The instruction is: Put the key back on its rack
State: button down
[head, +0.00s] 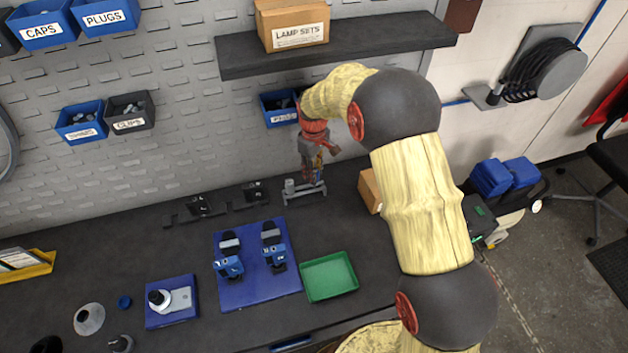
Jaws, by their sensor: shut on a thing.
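My gripper (313,182) points down at the back of the workbench, near the wall. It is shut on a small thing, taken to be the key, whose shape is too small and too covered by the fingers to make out. A small grey metal stand (304,196) is right at the fingertips; I cannot tell whether the held thing touches it. Two low black holders (196,208) and (250,195) stand to its left along the back of the bench. I cannot tell for sure which of these is the key's rack.
A blue mat (255,290) with two blue-and-black devices and a green tray (329,277) lie in front. A cardboard box (370,190) stands right of my gripper, partly behind my arm. A dark shelf (345,48) and a blue bin (279,108) are above.

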jog(key=shift+w+f+b, duration=0.15)
jog(key=shift+f+b, duration=0.4)
jog(key=shift+f, duration=0.4)
jog(key=shift+w+f+b, duration=0.1)
jog(key=shift+f+b, duration=0.4)
jog(key=shift+f, duration=0.4)
jog(key=shift+f, duration=0.4)
jog(key=c, duration=1.6)
grip_release()
jog(key=shift+o, duration=0.3)
notch_tip(320, 180, up, 8)
jog(key=shift+r+p, duration=0.2)
jog(key=shift+p, duration=0.3)
